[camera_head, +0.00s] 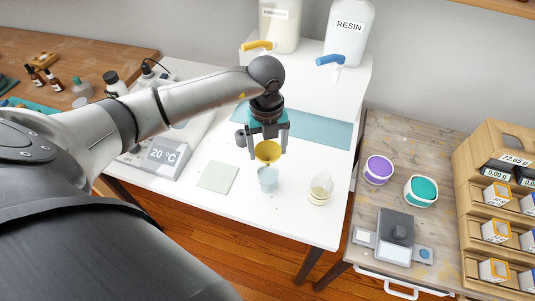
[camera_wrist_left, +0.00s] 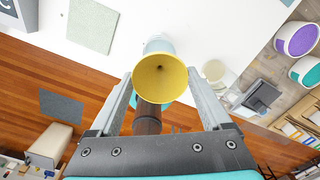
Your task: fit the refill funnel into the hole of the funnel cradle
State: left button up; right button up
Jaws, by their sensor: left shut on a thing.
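The yellow refill funnel (camera_head: 267,151) is between the fingers of my left gripper (camera_head: 268,150), which is shut on it. It hangs upright above the white table, mouth up. In the left wrist view the funnel's round mouth (camera_wrist_left: 160,77) faces the camera, with its small dark bore in the middle. Directly under the funnel in the head view is a pale blue cup-like piece (camera_head: 267,181), probably the funnel cradle. Its hole cannot be made out. In the wrist view the funnel covers most of this piece (camera_wrist_left: 158,44). My right gripper is not in view.
A clear jar (camera_head: 319,190) stands right of the pale blue piece, and a flat pale green square (camera_head: 217,177) lies to its left. A temperature unit (camera_head: 164,155) stands further left. Behind are a teal mat (camera_head: 325,131) and the resin container (camera_head: 347,32).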

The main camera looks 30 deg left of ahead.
aim_at(267, 158)
pick_arm(q)
jog(key=shift+r+p, duration=1.95)
jog(key=shift+r, duration=0.65)
jog(key=shift+f, duration=0.1)
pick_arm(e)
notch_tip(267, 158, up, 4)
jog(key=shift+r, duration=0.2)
